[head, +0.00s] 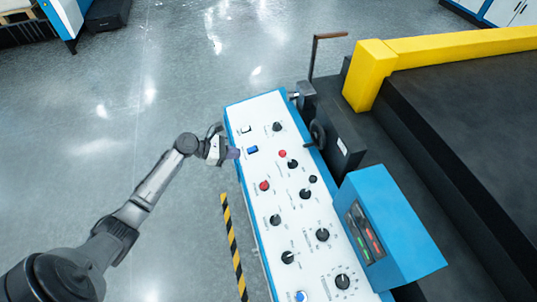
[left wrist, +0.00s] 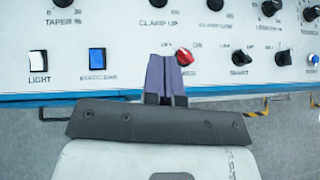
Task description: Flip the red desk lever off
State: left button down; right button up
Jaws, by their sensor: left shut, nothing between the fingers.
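The red lever knob (head: 264,186) sits on the white control panel (head: 262,113), near its left edge in the head view. It also shows in the left wrist view (left wrist: 185,58), as a red knob with a whitish mark on top. My left gripper (head: 235,153) is shut and empty at the panel's left edge, close to the blue switch (head: 252,149). In the left wrist view, the closed purple fingers of my left gripper (left wrist: 166,60) appear just left of the red knob. I cannot tell whether they touch it. My right gripper is not in view.
Another red knob (head: 282,153) and several black knobs share the panel. The white LIGHT switch (left wrist: 38,61) is left of the blue switch in the wrist view. A blue control box (head: 390,225) stands at the panel's right. Open grey floor (head: 130,120) lies left.

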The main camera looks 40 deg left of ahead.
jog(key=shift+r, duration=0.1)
pick_arm(q)
jog(key=w+d+r+x, duration=0.1)
jog(key=r+x, duration=0.1)
jog(key=x, duration=1.1)
jog(key=shift+r+p, duration=0.3)
jog(key=shift+p, duration=0.15)
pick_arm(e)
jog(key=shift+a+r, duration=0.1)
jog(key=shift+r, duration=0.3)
pick_arm(q)
jog(key=shift+s, duration=0.1)
jog(key=shift+r, duration=0.1)
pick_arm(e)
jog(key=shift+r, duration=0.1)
